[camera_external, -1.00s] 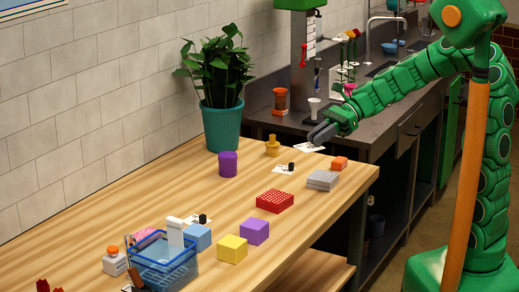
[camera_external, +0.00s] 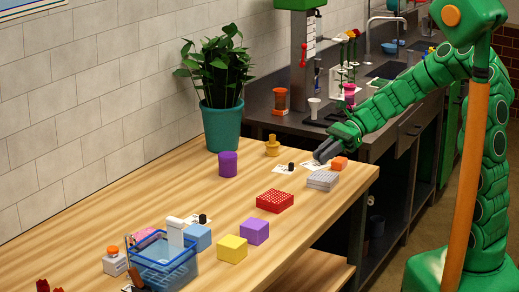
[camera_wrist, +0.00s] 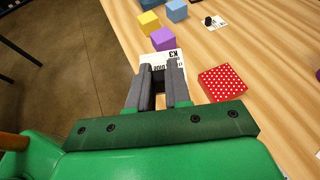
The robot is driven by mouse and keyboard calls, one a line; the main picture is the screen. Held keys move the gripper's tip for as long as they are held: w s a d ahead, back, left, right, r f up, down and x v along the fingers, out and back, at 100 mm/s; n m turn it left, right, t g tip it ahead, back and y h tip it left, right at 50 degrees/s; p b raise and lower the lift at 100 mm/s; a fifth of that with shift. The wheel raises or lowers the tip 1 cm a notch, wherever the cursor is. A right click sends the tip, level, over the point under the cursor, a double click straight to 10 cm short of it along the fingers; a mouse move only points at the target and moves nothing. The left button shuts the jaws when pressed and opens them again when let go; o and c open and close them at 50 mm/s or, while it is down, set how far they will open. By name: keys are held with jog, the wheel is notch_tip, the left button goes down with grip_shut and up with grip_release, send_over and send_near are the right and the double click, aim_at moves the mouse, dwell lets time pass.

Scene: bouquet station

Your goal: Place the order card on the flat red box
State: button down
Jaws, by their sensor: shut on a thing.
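The order card (camera_wrist: 174,57), white with dark print, is between the fingers of my gripper (camera_wrist: 160,92) and sticks out past the fingertips in the wrist view. In the external view the card (camera_external: 312,167) is partly visible under my gripper (camera_external: 322,157), near the table's right back edge. The flat red box with white dots (camera_wrist: 222,82) lies to the right of the fingers in the wrist view. In the external view the red box (camera_external: 275,201) rests on the table, toward the camera and left of my gripper, apart from the card.
A grey flat box (camera_external: 322,180) and an orange block (camera_external: 339,163) stand close to my gripper. Another card with a black piece (camera_external: 290,167) lies to its left.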

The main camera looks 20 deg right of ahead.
jog(key=w+a+f, duration=0.3)
jog(key=w+a, duration=0.2)
jog(key=w, duration=0.1)
send_over(284, 193)
jog(key=f, duration=0.6)
jog(key=shift+s+d, duration=0.2)
jog(key=shift+s, duration=0.05)
jog(key=shift+w+a+f, duration=0.2)
jog(key=shift+f, duration=1.6)
jog(key=c, duration=1.1)
grip_release()
jog(key=shift+f, duration=0.1)
jog(key=shift+o, duration=0.2)
